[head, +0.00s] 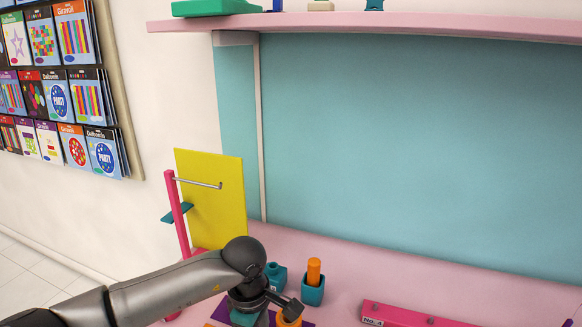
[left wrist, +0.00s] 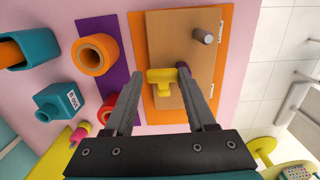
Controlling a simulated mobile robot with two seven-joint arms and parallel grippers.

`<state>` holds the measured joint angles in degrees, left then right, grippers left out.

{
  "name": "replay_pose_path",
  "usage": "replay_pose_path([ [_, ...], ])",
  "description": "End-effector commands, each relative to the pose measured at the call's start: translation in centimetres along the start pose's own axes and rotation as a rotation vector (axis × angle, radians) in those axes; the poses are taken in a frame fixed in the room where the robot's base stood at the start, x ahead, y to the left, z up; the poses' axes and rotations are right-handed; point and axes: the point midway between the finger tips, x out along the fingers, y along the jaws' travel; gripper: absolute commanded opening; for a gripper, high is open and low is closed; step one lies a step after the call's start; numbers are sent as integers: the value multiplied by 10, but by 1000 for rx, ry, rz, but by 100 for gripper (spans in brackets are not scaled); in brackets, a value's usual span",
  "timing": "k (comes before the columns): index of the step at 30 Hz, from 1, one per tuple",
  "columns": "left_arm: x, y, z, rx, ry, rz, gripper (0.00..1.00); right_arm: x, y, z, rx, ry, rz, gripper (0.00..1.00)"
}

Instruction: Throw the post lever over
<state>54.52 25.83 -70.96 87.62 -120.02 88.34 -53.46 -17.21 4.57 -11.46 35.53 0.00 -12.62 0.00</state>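In the left wrist view a yellow T-shaped piece (left wrist: 161,79) lies over a tan board (left wrist: 168,28) edged in orange; it looks like the lever, but I cannot tell for sure. A grey post (left wrist: 203,36) stands on the same board. My left gripper (left wrist: 160,73) is open, its fingertips on either side of the yellow piece. Whether they touch it is unclear. A dark purple tip shows by the right fingertip. In the head view my left gripper (head: 262,305) is low at the bottom, partly hidden by its own wrist. My right gripper is not in view.
An orange ring (left wrist: 94,54) stands on a purple strip beside the board. Teal blocks (left wrist: 60,102) are further left. In the head view a yellow panel (head: 217,195) on a pink post (head: 177,213) stands behind my arm. A pink numbered bar (head: 400,315) lies right.

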Motion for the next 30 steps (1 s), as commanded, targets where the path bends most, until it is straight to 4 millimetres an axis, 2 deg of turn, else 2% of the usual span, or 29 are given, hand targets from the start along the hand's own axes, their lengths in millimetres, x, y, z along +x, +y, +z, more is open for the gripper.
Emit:
replay_pose_path([
  [1,6,-6,6,6,-13,-16,67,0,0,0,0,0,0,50],
  [4,7,-6,7,6,-14,-19,78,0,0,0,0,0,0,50],
  [14,7,-7,7,7,-12,-22,78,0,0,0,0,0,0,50],
  [30,-32,-4,3,4,-6,-14,78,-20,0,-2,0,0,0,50],
])
